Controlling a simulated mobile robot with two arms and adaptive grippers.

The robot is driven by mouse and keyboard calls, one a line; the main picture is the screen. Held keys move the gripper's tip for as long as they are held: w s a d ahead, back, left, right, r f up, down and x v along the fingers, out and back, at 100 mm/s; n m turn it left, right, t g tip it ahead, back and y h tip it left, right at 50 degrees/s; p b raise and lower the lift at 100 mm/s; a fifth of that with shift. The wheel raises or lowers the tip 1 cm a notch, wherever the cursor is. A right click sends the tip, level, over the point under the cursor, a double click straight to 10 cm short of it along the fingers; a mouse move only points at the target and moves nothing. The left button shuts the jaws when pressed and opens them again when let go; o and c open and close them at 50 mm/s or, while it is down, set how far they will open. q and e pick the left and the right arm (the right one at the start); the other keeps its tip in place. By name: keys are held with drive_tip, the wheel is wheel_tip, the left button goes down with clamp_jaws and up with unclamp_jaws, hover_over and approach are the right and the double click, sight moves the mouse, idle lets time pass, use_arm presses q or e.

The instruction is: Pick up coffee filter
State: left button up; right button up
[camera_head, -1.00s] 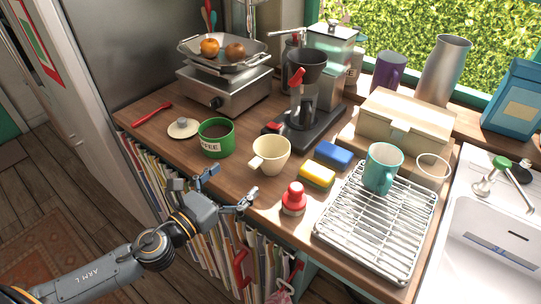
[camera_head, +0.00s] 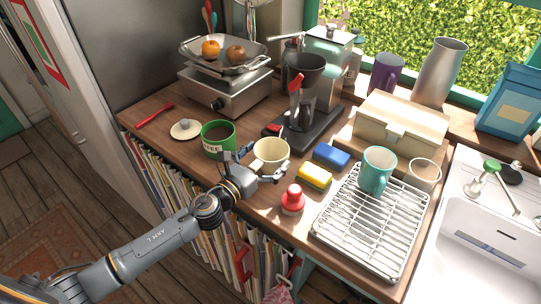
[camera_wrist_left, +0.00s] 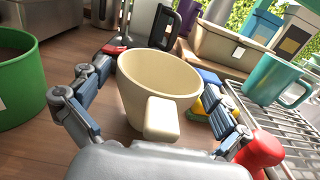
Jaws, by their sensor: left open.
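The cream cone-shaped cup with a block handle, which looks like the coffee filter (camera_head: 271,153), stands upright on the wooden counter. In the left wrist view the coffee filter (camera_wrist_left: 160,85) is in the middle, its handle pointing toward my palm. My left gripper (camera_head: 254,168) is open, with one finger on either side of the coffee filter's near part. The left wrist view shows the fingers of the left gripper (camera_wrist_left: 155,113) spread around it; I cannot tell whether they touch it. My right gripper is not in view.
A red-topped shaker (camera_head: 292,198) and a yellow sponge (camera_head: 315,177) are close on the right. The coffee maker (camera_head: 302,110) stands behind. A wire rack (camera_head: 368,230) with a teal mug (camera_head: 377,170) lies farther right.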

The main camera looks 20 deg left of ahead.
use_arm(q)
drive_tip(key=shift+w+d, duration=0.25)
drive_tip(key=shift+w, duration=0.4)
drive_tip(key=c, duration=0.8)
drive_tip(key=shift+r, duration=0.1)
drive_tip(key=shift+c, duration=0.2)
